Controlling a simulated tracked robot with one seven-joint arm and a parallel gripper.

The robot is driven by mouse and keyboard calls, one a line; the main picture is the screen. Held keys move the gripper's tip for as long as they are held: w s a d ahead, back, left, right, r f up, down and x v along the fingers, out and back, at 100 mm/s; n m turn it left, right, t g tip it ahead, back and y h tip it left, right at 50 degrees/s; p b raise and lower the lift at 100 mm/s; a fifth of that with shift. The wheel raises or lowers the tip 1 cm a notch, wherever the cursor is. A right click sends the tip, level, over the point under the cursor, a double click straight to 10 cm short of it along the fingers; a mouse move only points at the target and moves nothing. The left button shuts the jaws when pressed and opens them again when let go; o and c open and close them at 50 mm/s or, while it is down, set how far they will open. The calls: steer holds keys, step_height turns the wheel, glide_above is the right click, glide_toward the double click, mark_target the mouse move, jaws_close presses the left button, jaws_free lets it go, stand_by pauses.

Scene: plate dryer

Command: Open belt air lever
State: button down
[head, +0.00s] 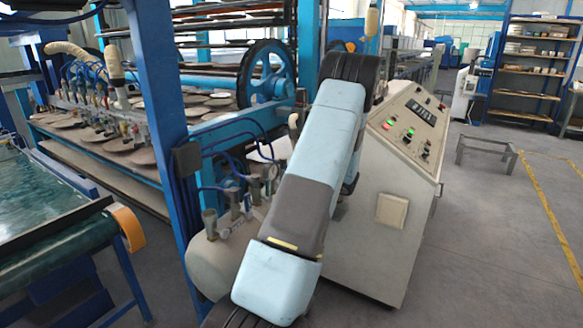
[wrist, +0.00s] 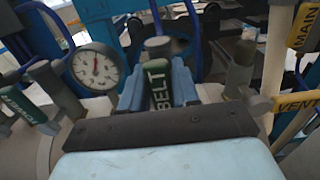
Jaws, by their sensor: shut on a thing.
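The belt air lever (wrist: 158,88), with a dark green grip lettered BELT, stands in the middle of the wrist view. My gripper (wrist: 160,72) is shut on it, with a light blue finger on either side of the grip. The lever's lower end and valve body are hidden by the fingers and the dark gripper bar. In the head view my arm crosses the middle of the picture and I cannot make out the gripper or the belt lever there.
A round pressure gauge (wrist: 96,68) stands left of my gripper, with another green lever (wrist: 14,104) beyond it. Yellow levers lettered MAIN (wrist: 304,30) and VENT (wrist: 298,102) are close on the right. A control cabinet (head: 372,230) stands beside my arm; open floor lies right.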

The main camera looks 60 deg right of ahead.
steer(key=shift+a+f, duration=0.15)
steer(key=shift+f, duration=0.05)
steer(key=c, duration=1)
jaws_free()
steer(key=shift+s, duration=0.1)
steer(key=shift+o, duration=0.4)
steer(key=shift+r, duration=0.1)
steer(key=shift+s, duration=0.15)
steer(key=s, duration=1.3)
steer(key=shift+s+d, duration=0.3)
steer(key=shift+d, duration=0.05)
